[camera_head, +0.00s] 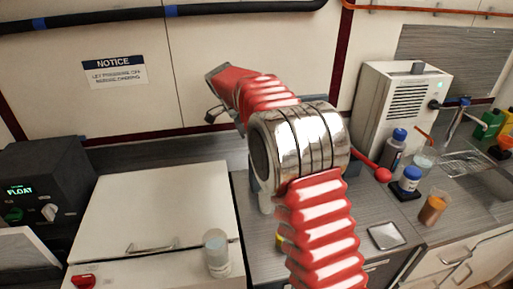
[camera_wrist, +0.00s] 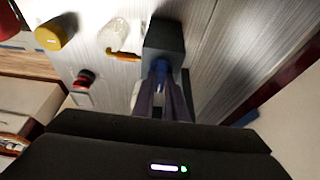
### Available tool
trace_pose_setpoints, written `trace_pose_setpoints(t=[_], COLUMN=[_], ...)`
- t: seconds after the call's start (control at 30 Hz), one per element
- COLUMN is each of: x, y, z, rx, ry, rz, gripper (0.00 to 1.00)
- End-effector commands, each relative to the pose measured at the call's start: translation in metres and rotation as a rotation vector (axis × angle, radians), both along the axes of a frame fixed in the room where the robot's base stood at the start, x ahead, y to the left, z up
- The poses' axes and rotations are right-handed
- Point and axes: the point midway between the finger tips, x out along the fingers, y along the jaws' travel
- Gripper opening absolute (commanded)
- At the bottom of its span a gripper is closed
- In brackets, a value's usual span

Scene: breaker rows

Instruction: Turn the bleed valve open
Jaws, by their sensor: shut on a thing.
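In the wrist view my gripper (camera_wrist: 162,92) reaches toward a dark grey block (camera_wrist: 164,38) on the grey worktop. Its narrow fingers are shut on a small blue part (camera_wrist: 160,66) at the block's near face. This blue part seems to be the bleed valve's handle, but the fingers hide most of it and its angle cannot be told. In the head view my red and silver arm covers the gripper and the valve.
In the wrist view a clear container (camera_wrist: 114,32), an orange piece (camera_wrist: 122,56), a yellow-capped item (camera_wrist: 52,34) and a red knob (camera_wrist: 86,76) lie left of the block. In the head view a white machine (camera_head: 402,105), blue-capped bottles (camera_head: 394,155) and a beaker (camera_head: 433,208) stand right.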

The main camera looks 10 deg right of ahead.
Motion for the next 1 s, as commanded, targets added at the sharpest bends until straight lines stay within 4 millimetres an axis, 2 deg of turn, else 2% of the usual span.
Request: trace_pose_setpoints(t=[0.47,0.5,0.73,1.0], x=[0.0011,0.0011,0.0007,0.0006], y=[0.0025,0.0024,0.0011,0.0006], z=[-0.0001,0.0,0.0,0.0006], rx=[0.005,0.005,0.003,0.002], ry=[-0.004,-0.004,-0.002,-0.001], rz=[-0.017,-0.017,-0.018,-0.018], gripper=[0.0,0.14,0.31,0.31])
